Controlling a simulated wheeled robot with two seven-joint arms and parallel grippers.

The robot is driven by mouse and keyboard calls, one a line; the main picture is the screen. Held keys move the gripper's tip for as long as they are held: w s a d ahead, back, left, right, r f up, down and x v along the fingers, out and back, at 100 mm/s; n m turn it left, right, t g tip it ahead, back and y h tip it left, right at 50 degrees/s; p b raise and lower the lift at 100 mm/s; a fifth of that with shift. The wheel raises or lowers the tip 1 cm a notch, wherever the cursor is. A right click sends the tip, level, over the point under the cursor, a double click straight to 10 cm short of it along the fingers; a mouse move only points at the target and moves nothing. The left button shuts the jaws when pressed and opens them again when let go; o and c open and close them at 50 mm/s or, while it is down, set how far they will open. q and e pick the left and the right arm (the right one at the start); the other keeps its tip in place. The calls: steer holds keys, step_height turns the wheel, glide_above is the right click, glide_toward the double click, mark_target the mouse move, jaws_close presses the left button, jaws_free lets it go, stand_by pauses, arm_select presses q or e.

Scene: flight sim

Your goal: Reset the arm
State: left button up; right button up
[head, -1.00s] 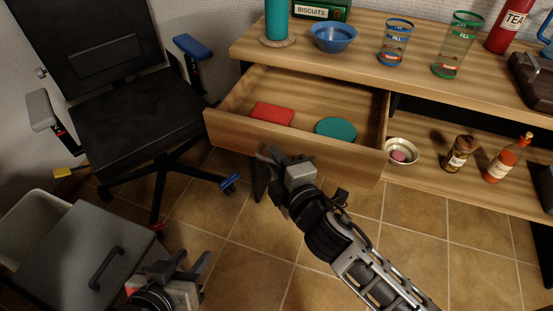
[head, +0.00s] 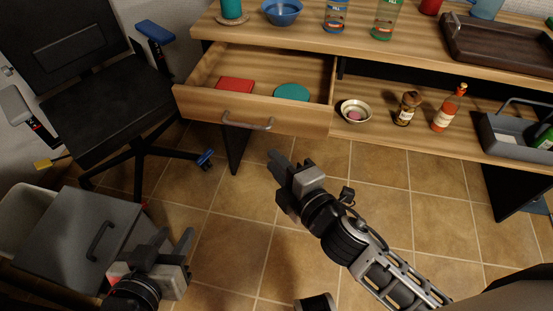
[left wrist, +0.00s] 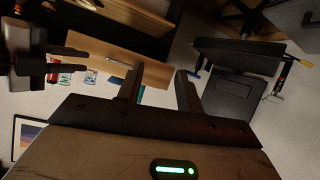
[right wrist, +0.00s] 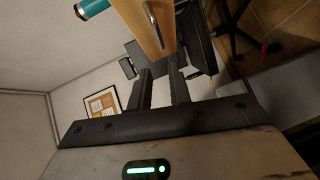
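My right gripper (head: 291,163) is in the middle of the head view, below and apart from the open wooden drawer (head: 290,116). Its fingers are a little apart with nothing between them, which also shows in the right wrist view (right wrist: 161,82). My left gripper (head: 174,239) is low at the left in the head view, in front of the grey cabinet. Its fingers are wider apart and empty, as in the left wrist view (left wrist: 160,80). The drawer's metal handle (head: 248,124) is free of both grippers.
The drawer holds a red block (head: 235,85) and a teal disc (head: 291,92). A black office chair (head: 100,105) stands left. A grey cabinet (head: 62,235) is at lower left. Tiled floor (head: 400,200) is clear.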

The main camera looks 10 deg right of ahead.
arm_select(q)
steer(key=shift+w+f, duration=0.15)
steer(key=shift+d, duration=0.1)
